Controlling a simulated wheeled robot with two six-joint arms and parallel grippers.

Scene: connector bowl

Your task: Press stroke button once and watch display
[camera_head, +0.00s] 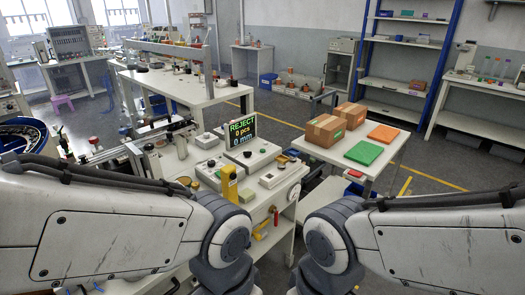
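The display (241,130) stands at the back of the white workbench and reads "REJECT", "0 pcs" and "0 mm". Below it, a light console (252,154) carries small knobs and buttons. A yellow upright device (229,184) stands at the front. I cannot tell which control is the stroke button. My two arms come in from left and right, apart from each other, and their lower links run out of the bottom edge. Neither gripper shows.
A side table (384,185) on the right holds two cardboard boxes (325,130), a green panel (364,152) and an orange panel (383,133). A red-handled item (276,215) is on the bench's front. My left arm hides the bench's near left part.

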